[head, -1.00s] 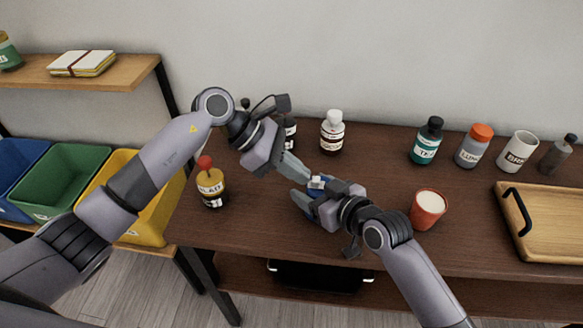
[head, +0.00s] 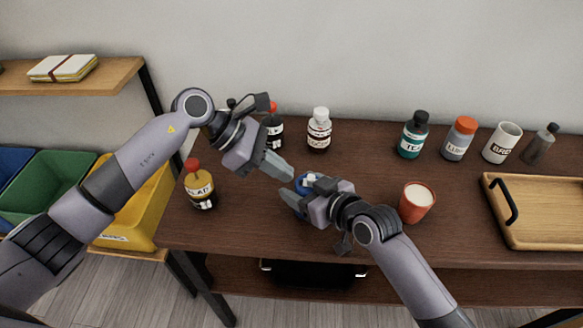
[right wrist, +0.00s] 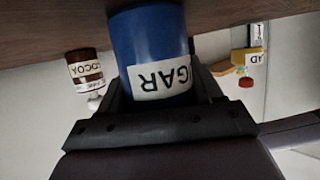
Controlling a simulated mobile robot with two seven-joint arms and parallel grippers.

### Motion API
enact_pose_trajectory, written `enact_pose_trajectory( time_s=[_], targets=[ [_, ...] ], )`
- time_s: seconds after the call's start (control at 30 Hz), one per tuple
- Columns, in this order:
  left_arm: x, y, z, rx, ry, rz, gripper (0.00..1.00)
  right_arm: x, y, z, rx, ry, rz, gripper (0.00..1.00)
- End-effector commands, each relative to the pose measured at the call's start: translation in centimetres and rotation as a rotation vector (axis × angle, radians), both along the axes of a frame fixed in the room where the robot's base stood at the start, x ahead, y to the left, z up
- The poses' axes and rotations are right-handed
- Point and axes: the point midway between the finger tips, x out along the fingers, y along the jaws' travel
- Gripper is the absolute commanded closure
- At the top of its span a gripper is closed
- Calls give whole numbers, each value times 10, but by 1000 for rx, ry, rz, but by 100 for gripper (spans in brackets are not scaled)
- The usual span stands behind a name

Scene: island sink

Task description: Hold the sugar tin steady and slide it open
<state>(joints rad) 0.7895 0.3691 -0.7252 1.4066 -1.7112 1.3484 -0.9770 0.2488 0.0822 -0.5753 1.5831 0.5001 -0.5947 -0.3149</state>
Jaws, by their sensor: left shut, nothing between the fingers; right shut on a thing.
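The sugar tin (head: 301,186) is a blue can on the dark table in the head view, partly hidden by my right gripper. A small pale piece shows on its top; I cannot tell how far the lid is open. In the right wrist view the tin (right wrist: 150,40) sits between the fingers, its white label reading "GAR" upside down. My right gripper (head: 299,200) is shut on the tin from the front right. My left gripper (head: 287,174) is shut and empty, its tips just up and left of the tin, apart from it.
A red cup (head: 416,204) stands right of my right gripper. A yellow bottle (head: 200,188) stands at the left edge, a cocoa bottle (head: 319,132) and a red-capped dark bottle (head: 273,130) behind. Several containers and a wooden tray (head: 545,215) are at the right.

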Motion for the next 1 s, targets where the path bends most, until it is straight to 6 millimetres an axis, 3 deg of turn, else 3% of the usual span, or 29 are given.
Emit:
enact_pose_trajectory(
  time_s=[0.07, 0.3, 0.63, 0.83, 1.0],
  targets=[
    [1, 20, -1, 4, 1, 5, 100, 0, 0, -1, -1, 1, 0, 69],
    [2, 59, 41, 2, -3, 2, 100, 0, 0, -1, -1, 1, 0, 69],
    [1, 90, 66, 1, 0, 1, 100, 0, 0, -1, -1, 1, 0, 69],
    [1, 85, 61, 0, 2, -2, 100, 0, 0, -1, -1, 1, 0, 69],
    [-1, 64, 42, -2, 4, -4, 100, 0, 0, -1, -1, 1, 0, 69]
  ],
)
